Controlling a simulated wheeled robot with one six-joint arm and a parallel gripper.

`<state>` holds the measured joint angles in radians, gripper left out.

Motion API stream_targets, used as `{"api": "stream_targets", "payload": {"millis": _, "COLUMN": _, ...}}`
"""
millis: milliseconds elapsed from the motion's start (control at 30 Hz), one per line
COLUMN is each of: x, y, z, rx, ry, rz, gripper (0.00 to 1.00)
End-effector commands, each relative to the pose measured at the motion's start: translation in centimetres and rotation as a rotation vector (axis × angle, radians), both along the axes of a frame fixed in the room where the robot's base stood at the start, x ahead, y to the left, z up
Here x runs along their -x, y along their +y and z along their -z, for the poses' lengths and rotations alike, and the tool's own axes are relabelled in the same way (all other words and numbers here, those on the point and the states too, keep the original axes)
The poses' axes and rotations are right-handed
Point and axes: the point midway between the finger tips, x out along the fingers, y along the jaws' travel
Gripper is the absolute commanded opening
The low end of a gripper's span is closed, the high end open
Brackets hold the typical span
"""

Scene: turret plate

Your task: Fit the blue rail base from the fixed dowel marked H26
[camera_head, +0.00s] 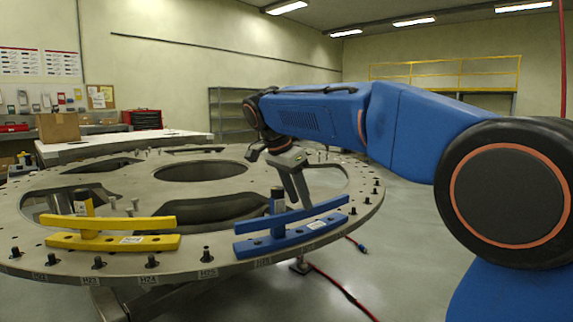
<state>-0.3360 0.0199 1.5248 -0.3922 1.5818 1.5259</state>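The blue rail base (262,247) rests at the front right rim of the round turret plate (120,270), its raised bar above a flat foot with a pale label. A dark-topped post stands at its middle. My gripper (302,200) points down just behind the raised bar, right of the post. The bar hides the fingertips, so I cannot tell whether they touch or grip it. The rim label below the blue base is too small to read surely as H26, and no dowel shows clearly under the base.
A yellow rail base (112,242) sits to the left on the plate. Several dark dowels (152,262) stand along the rim. The plate has large openings, including a round central one. A red cable (345,290) lies on the floor. A white-topped table (120,146) stands behind.

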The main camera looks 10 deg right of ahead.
Motion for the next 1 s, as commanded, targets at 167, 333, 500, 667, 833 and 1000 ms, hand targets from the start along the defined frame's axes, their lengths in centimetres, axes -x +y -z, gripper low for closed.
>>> {"api": "stream_targets", "payload": {"millis": 167, "x": 0.5, "y": 1.4, "z": -3.4, "rx": -0.001, "ry": -0.002, "rz": -0.002, "gripper": 0.38}}
{"api": "stream_targets", "payload": {"millis": 333, "x": 0.9, "y": 2.6, "z": -6.5, "rx": -0.001, "ry": -0.003, "rz": -0.001, "gripper": 0.38}}
{"api": "stream_targets", "payload": {"millis": 500, "x": 1.3, "y": 3.5, "z": -9.1, "rx": 0.000, "ry": -0.002, "rz": -0.001, "gripper": 0.38}}
{"api": "stream_targets", "payload": {"millis": 667, "x": 1.5, "y": 4.1, "z": -10.5, "rx": 0.000, "ry": -0.002, "rz": -0.001, "gripper": 0.38}}
{"api": "stream_targets", "payload": {"millis": 833, "x": 1.7, "y": 4.3, "z": -11.1, "rx": 0.001, "ry": 0.000, "rz": 0.000, "gripper": 0.38}}
{"api": "stream_targets", "payload": {"millis": 1000, "x": 1.7, "y": 4.3, "z": -11.1, "rx": 0.000, "ry": 0.000, "rz": 0.000, "gripper": 0.38}}
